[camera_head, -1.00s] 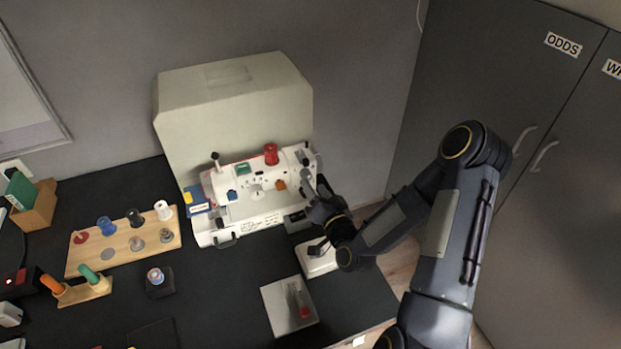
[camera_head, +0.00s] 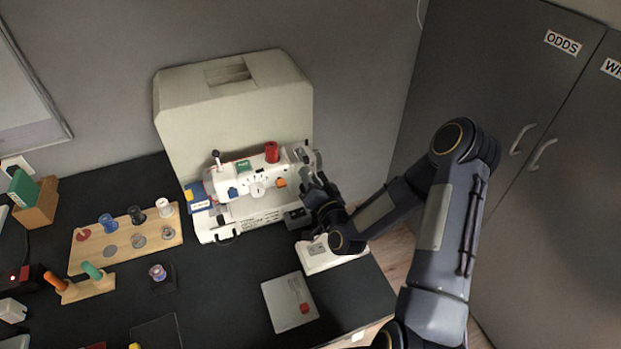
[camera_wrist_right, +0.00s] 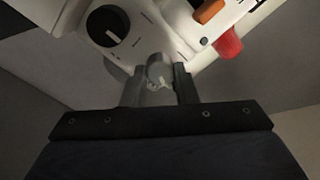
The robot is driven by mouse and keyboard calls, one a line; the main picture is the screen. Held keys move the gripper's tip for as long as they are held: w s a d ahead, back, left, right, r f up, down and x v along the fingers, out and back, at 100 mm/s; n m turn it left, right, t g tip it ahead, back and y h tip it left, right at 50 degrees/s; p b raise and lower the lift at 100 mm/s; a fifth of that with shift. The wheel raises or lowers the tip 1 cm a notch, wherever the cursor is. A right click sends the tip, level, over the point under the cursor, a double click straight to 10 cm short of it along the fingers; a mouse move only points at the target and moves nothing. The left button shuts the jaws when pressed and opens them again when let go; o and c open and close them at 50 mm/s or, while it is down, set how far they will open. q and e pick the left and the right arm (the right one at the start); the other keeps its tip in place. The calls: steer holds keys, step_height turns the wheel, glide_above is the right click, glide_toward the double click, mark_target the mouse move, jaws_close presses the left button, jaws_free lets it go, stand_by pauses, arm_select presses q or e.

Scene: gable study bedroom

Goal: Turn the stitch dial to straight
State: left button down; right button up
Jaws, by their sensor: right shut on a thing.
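The white sewing machine (camera_head: 232,181) stands at the back of the black table. A round white dial (camera_head: 257,188) with a small mark is on its front, between a blue and an orange part. In the right wrist view a black dial (camera_wrist_right: 108,26) with a white pointer line sits on the white housing. My right gripper (camera_head: 308,172) is at the machine's right end. In the wrist view its fingers (camera_wrist_right: 158,86) are shut on a small grey knob (camera_wrist_right: 159,68) beside the black dial. I cannot read which stitch either dial marks. My left gripper is not in view.
A large cream cover (camera_head: 233,105) stands behind the machine. A white pedal-like box (camera_head: 325,258) lies under my right arm, near a grey tray (camera_head: 283,308). A wooden spool rack (camera_head: 90,262) stands at left. Grey cupboards (camera_head: 540,200) are at right.

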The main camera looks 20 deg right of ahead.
steer(key=shift+a+r+n+b, duration=0.1)
steer(key=shift+a+n+b, duration=0.05)
steer(key=shift+n+b, duration=6.85)
steer(key=shift+m+b, duration=1.05)
steer(key=shift+m, duration=0.05)
steer(key=o, duration=1)
